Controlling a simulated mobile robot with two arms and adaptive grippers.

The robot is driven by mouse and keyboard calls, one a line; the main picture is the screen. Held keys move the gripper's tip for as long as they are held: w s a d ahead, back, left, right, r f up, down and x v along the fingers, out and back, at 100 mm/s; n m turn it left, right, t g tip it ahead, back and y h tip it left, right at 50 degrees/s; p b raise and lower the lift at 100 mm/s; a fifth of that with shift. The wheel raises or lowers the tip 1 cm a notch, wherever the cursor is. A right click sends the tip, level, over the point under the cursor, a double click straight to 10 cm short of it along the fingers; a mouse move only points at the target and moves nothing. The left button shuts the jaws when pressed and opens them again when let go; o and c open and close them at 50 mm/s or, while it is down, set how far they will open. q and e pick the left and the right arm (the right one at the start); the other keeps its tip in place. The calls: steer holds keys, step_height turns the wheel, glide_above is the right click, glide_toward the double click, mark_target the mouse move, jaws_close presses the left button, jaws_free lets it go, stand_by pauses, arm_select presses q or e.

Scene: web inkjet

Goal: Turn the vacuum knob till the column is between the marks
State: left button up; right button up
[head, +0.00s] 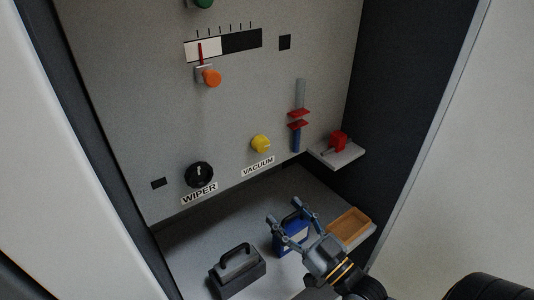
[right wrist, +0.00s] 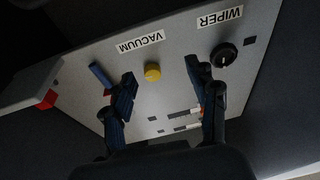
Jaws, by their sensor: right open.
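The yellow vacuum knob (head: 261,143) is on the grey panel above the VACUUM label (head: 258,166). In the right wrist view the knob (right wrist: 152,72) shows between my fingers but beyond them. The column gauge is right of the knob: a blue column (head: 296,141) with a grey tube (head: 301,92) above it. Two red marks, upper (head: 299,112) and lower (head: 297,124), cross it. Blue shows below the lower mark; its exact top is hard to tell. My right gripper (head: 285,211) is open and empty, below and apart from the knob. My left gripper is not in view.
The black WIPER knob (head: 199,174) is left on the panel, with an orange knob (head: 211,77) higher. A blue box (head: 291,238) and a dark handled box (head: 237,272) stand below. A wooden tray (head: 349,224) and a shelf with a red item (head: 339,140) are at right.

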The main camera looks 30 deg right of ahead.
step_height(320, 180, up, 3)
steer(key=d+m+t+h, duration=0.1)
steer(key=d+t, duration=0.1)
steer(key=d, duration=0.1)
steer(key=p, duration=0.4)
glide_toward(264, 149)
steer(key=x, duration=0.7)
steer(key=shift+w+a+r, duration=0.1)
steer(key=shift+w+r, duration=0.1)
steer(key=shift+w, duration=0.05)
steer(key=shift+w+a+r, duration=0.1)
steer(key=shift+w, duration=0.45)
steer(key=c, duration=1.2)
